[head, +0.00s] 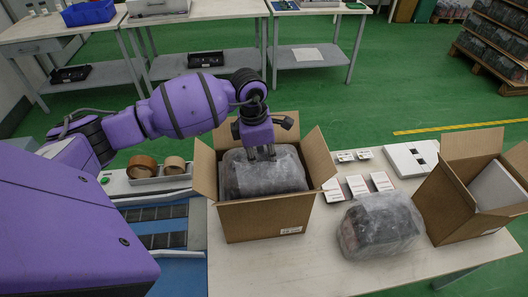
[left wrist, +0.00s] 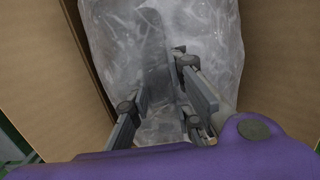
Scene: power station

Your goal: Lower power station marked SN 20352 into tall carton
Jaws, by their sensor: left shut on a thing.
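A power station in cloudy plastic wrap (head: 285,178) sits down inside the mouth of an open tall carton (head: 268,218), its top near the rim. My left gripper (head: 262,155) points down from above and is shut on the top of this wrapped power station. In the left wrist view the fingers (left wrist: 168,110) close around its upper part, with the wrap (left wrist: 220,40) ahead and carton walls (left wrist: 40,70) at the side. The carton flaps stand open. How deep its underside is, I cannot see. No SN marking is readable. My right gripper is out of view.
Another wrapped unit (head: 380,225) lies on the table (head: 330,265) to the right. A second open carton (head: 450,205) stands at the far right. Small white boxes (head: 357,185) and a white tray (head: 410,158) lie behind. Tape rolls (head: 142,166) and a roller conveyor (head: 160,226) are left.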

